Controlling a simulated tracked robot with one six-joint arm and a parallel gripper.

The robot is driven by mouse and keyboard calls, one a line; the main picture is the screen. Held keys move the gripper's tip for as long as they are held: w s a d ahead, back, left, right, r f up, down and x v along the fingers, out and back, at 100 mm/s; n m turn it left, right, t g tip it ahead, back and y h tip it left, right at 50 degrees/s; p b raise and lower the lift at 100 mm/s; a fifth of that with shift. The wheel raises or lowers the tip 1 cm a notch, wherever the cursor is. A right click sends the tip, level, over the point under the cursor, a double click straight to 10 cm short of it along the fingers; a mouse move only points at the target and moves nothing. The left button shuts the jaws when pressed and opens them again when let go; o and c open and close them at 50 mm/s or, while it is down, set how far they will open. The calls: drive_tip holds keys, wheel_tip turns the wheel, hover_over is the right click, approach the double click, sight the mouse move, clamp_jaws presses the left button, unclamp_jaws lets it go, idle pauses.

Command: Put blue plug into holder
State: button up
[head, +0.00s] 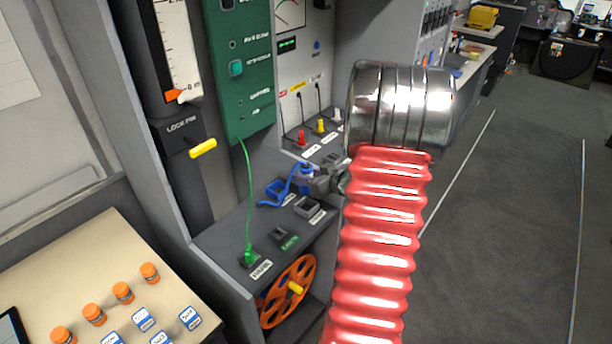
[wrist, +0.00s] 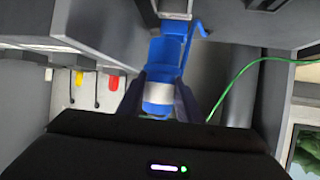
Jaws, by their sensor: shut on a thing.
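My gripper (head: 318,181) is shut on the blue plug (head: 304,170), just above the grey console shelf. In the wrist view the blue plug (wrist: 163,92), with a pale band, sits between the two dark fingers (wrist: 164,96). My red ribbed arm hides part of the shelf's right side.
A grey square socket (head: 308,207) lies just below the plug. A green plug (head: 249,257) with a green cable stands at the shelf's front left. Red (head: 302,139) and yellow (head: 321,126) plugs are behind. An orange wheel (head: 288,291) is below the shelf. The floor at right is clear.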

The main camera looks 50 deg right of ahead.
drive_tip(key=shift+f, duration=0.3)
drive_tip(key=shift+f, duration=3.85)
drive_tip(key=o, duration=1.3)
drive_tip(key=shift+c, duration=0.2)
drive_tip(key=shift+s, duration=0.15)
drive_tip(key=v, duration=1.3)
drive_tip(key=shift+s, duration=0.25)
